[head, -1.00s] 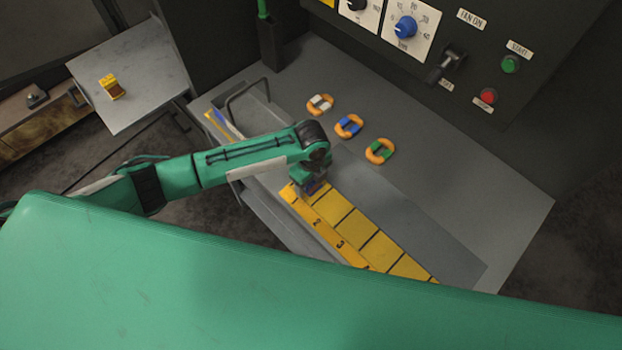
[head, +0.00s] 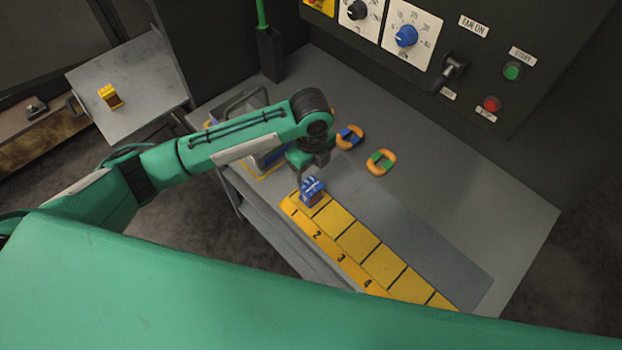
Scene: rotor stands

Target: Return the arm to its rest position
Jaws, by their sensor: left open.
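My left arm reaches in from the left over the grey bench. Its gripper (head: 312,172) points down above the near end of the yellow numbered strip (head: 358,241) and is open. A small blue block with light markings (head: 312,191) stands on the first space of the strip, just below the gripper. The exact gap between fingers and block is hard to see. My right gripper is not in view.
Orange rings with a blue (head: 350,137) and a green (head: 380,162) middle lie behind the arm; another is mostly hidden. A control panel (head: 440,60) rises behind. A side table (head: 135,85) holds a yellow block (head: 110,97). The bench's right side is clear.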

